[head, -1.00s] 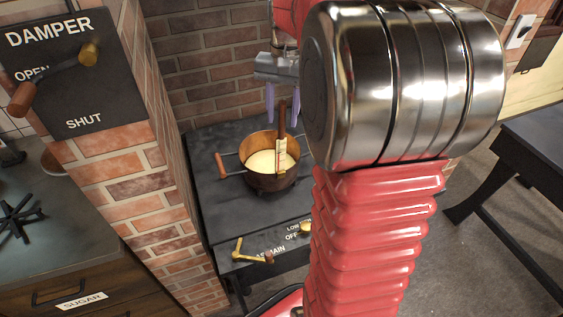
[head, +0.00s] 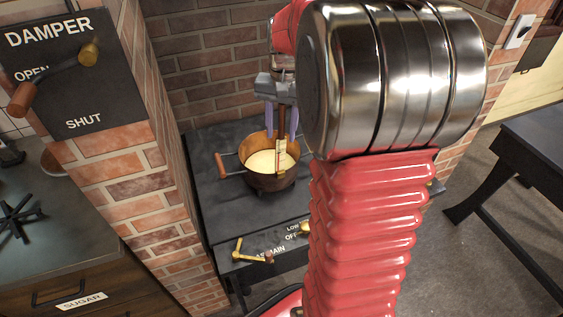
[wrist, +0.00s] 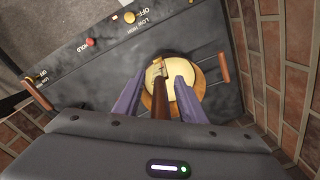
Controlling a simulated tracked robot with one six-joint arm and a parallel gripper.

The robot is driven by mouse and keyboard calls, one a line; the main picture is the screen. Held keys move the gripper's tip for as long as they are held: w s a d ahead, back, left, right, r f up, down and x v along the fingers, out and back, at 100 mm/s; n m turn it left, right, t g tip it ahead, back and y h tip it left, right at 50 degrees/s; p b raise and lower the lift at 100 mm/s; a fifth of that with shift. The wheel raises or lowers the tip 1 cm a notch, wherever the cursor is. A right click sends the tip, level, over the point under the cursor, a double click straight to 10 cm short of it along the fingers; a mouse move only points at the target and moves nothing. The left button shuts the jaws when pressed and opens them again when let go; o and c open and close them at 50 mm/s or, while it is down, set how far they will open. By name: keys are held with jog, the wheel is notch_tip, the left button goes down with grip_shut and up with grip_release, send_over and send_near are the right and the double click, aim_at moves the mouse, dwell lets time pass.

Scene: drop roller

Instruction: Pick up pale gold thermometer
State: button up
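The thermometer stands upright in a copper pot (head: 270,182), with a dark brown handle on top and a pale gold plate (head: 281,156) below. It also shows in the wrist view (wrist: 160,98), its plate over the pale contents of the pot. My gripper (head: 281,126) is above the pot, purple fingers pointing down on either side of the brown handle. In the wrist view, my gripper (wrist: 160,80) is open, with gaps visible between the handle and both fingers. The thermometer's lower end is hidden in the pot.
The pot sits on a dark stove top (head: 212,205) with a brass tap-like handle (head: 250,253) and knobs at its front. Brick walls (head: 215,60) close it in behind and to the left. The pot's wooden side handle (wrist: 223,67) sticks out. A dark table (head: 535,150) stands at right.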

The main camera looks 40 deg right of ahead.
grip_shut()
dwell(0.3)
dwell(0.3)
